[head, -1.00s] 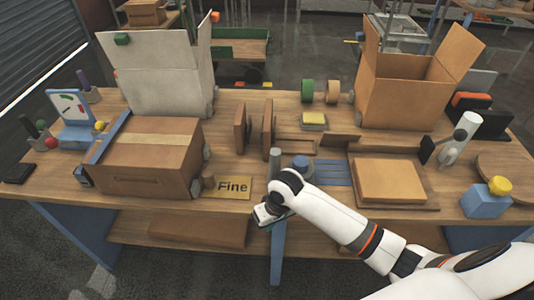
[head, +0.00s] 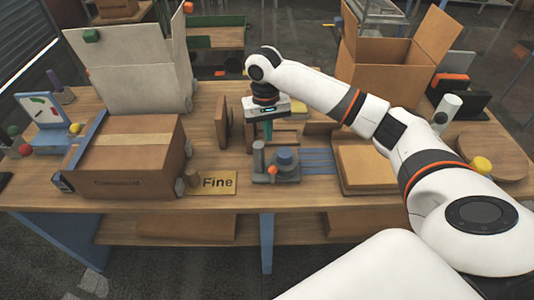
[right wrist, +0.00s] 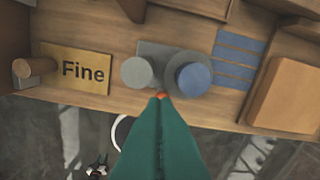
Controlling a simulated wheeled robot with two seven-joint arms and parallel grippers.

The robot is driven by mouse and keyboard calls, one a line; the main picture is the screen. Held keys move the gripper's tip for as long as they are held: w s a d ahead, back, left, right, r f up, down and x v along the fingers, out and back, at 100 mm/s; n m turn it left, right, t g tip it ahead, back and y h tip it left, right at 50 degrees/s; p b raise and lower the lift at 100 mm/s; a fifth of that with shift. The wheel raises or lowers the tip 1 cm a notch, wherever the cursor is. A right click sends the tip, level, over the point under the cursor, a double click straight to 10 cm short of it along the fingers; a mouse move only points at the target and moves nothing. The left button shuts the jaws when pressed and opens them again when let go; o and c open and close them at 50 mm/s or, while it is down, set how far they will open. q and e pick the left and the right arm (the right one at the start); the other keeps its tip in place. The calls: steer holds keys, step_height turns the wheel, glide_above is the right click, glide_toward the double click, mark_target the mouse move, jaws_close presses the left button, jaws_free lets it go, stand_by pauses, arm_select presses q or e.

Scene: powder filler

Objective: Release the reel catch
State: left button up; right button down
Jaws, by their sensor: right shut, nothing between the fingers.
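A small grey fixture (head: 288,177) stands at the table's front edge, with an upright grey post (head: 258,158), a blue round knob (head: 284,157) and a small orange tip (head: 272,170) at its front. My right gripper (head: 267,138) is shut and empty, its teal fingers pointing down above and just behind the fixture in the head view. In the right wrist view, the closed fingers (right wrist: 160,103) overlap the picture just below the orange tip (right wrist: 161,96), between the grey post (right wrist: 137,73) and the blue knob (right wrist: 194,77). Whether they touch is unclear. My left gripper is out of view.
A "Fine" plate (head: 213,183) and a taped carton (head: 125,155) lie left of the fixture. Blue strips (head: 319,160) and a flat cardboard block (head: 366,167) lie to its right. Open boxes (head: 135,60) (head: 385,75) stand behind.

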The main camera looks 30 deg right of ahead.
mark_target(273, 170)
steer(key=shift+d+r, duration=0.15)
steer(key=shift+r, duration=0.1)
steer(key=f, duration=0.3)
steer(key=f+p, duration=0.1)
steer(key=f, duration=0.6)
steer(key=shift+s, duration=0.3)
steer(key=shift+w, duration=0.1)
